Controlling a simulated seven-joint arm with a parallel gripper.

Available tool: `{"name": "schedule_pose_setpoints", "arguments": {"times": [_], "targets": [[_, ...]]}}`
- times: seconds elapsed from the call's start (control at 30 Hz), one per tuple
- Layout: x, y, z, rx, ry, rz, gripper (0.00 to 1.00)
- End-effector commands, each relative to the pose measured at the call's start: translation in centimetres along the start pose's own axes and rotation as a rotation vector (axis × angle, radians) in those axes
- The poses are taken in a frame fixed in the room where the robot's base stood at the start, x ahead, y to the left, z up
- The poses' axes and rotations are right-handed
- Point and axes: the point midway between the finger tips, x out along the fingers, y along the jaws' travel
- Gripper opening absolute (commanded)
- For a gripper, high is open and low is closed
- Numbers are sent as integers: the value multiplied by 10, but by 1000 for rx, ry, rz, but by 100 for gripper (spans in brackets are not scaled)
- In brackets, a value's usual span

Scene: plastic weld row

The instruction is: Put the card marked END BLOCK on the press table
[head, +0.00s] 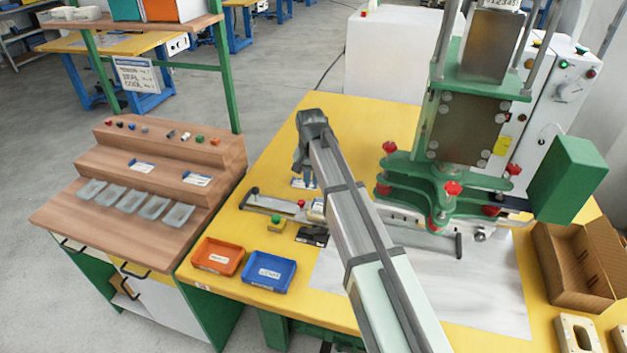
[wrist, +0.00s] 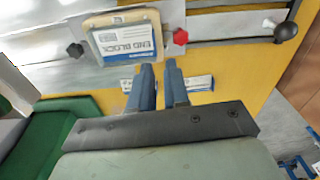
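A beige block with a white-and-blue label reading END BLOCK (wrist: 127,42) sits in a metal fixture in the wrist view. It shows small beside a red knob in the head view (head: 318,207). A white-and-blue card (wrist: 199,84) lies on the yellow press table (head: 262,180), partly hidden behind my fingers; its text is unreadable. It also shows below my gripper in the head view (head: 299,184). My gripper (wrist: 160,66) points down over this card, its fingers slightly apart with a narrow gap. I cannot tell whether they touch the card.
The green press (head: 465,75) stands right of my arm. A red tray (head: 218,256) and a blue tray (head: 269,271) sit at the table's front left. Two cards (head: 142,166) (head: 197,180) lie on the stepped wooden bench at left. A cardboard box (head: 575,270) stands at right.

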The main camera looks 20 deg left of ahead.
Motion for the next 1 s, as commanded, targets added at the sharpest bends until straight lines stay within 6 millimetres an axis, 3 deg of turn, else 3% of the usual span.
{"name": "schedule_pose_setpoints", "arguments": {"times": [0.17,0.37,1.0], "targets": [[-5,7,5,70,-46,0,16],[4,7,6,72,-47,0,16],[62,7,8,70,-46,0,16]]}}
